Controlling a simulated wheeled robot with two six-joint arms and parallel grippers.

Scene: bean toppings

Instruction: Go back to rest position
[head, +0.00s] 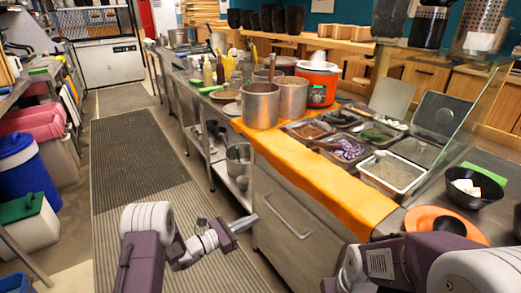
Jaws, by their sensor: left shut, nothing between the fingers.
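My left gripper (245,223) is in the lower middle of the head view. Its fingers are shut and hold nothing, out over the aisle in front of the steel counter's side. My left arm comes up from the bottom left. My right arm shows at the bottom right, close to the counter's front edge, but its gripper is not in view. The counter carries an orange mat (362,207) along its edge, apart from the left gripper.
A glass guard (470,105) rises at right. The matted aisle (140,150) is free; bins (25,169) line its left.

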